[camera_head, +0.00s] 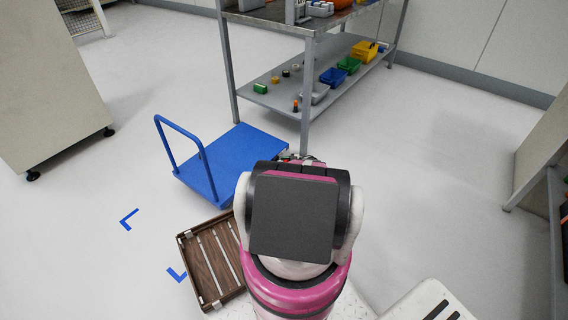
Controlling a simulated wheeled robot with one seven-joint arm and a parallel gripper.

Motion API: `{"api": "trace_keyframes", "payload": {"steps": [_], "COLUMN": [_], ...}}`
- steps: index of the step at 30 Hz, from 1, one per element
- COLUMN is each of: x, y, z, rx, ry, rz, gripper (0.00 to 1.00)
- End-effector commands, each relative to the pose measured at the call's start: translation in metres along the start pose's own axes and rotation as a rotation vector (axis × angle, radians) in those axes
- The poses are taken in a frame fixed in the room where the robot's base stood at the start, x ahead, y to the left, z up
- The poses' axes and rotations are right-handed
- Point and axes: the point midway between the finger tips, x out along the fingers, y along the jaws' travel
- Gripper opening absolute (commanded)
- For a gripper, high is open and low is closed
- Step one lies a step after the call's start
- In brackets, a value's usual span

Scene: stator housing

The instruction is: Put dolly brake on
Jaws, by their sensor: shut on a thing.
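The dolly (237,157) is a flat blue platform cart with an upright blue tube handle at its left end. It stands on the floor left of centre, beside the front leg of the metal shelf table. My pink, white and black arm rises in front of the dolly's right end. My gripper is not visible; the arm hides where it would be. Small dark and grey parts show just beyond the arm at the dolly's right corner, too small to identify. I cannot make out the dolly brake or its position.
A metal shelf table (270,101) with coloured bins stands behind the dolly. A brown slatted tray (212,262) lies in front of it, near blue floor marks (130,219). A beige cabinet (50,90) stands left. Floor is clear right of the arm, up to another table (540,150).

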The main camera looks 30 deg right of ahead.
Motion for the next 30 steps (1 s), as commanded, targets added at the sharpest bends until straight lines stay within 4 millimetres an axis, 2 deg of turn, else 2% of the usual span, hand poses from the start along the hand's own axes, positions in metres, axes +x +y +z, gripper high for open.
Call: {"api": "trace_keyframes", "payload": {"steps": [9, 19, 20, 21, 30], "x": [0.0005, 0.0000, 0.0000, 0.0001, -0.0003], "y": [0.0109, 0.0102, 0.0101, 0.0101, 0.0102], "z": [0.0034, 0.0022, 0.0022, 0.0022, 0.0021], "rx": [-0.001, 0.000, 0.000, 0.000, 0.000], "ry": [0.043, 0.045, 0.045, 0.045, 0.045], "rz": [-0.212, -0.228, -0.227, -0.227, -0.227], "gripper": [0.00, 0.00, 0.43, 0.56, 0.58]}}
